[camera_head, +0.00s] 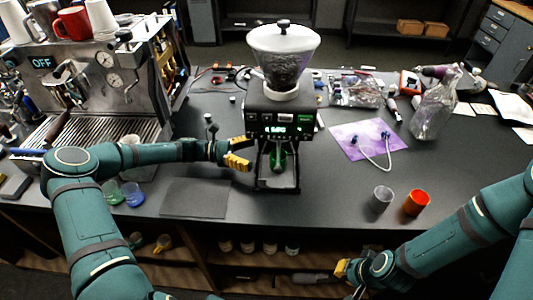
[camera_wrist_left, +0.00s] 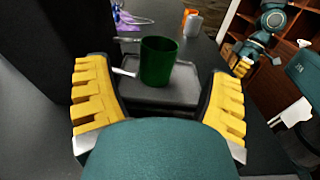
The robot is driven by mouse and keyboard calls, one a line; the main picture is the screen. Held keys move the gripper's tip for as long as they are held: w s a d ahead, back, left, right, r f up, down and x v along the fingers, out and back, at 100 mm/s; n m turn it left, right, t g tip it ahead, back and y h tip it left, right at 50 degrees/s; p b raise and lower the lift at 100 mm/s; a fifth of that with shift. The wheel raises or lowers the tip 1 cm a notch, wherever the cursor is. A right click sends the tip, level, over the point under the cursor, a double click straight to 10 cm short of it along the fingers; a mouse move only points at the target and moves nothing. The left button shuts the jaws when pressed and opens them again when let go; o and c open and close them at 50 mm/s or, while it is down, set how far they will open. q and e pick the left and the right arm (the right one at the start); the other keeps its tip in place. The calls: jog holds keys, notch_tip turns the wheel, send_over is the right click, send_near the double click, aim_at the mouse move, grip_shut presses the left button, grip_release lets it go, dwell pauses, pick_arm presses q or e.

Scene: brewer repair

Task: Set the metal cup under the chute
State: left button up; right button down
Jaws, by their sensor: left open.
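The metal cup (camera_head: 381,200) stands upright on the counter to the right, beside an orange cup (camera_head: 417,203). In the left wrist view the metal cup (camera_wrist_left: 193,27) is small at the top. The grinder (camera_head: 281,118) has a green cup (camera_head: 279,160) on its tray under the chute; the green cup (camera_wrist_left: 159,61) stands upright in the left wrist view. My left gripper (camera_head: 238,153) is open at the grinder's left side, with the green cup ahead between its fingers and apart from them. My right gripper (camera_head: 343,271) hangs low at the counter's front, below the metal cup; its opening is unclear.
An espresso machine (camera_head: 100,80) fills the left side, with glass cups (camera_head: 133,194) in front. A dark mat (camera_head: 195,198) lies left of the grinder. A purple sheet (camera_head: 352,141) with tubing and a glass bottle (camera_head: 434,105) stand at the back right. The counter between grinder and metal cup is clear.

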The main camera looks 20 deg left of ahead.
pick_arm(q)
jog(key=shift+v, duration=2.25)
jog(key=shift+d, duration=0.1)
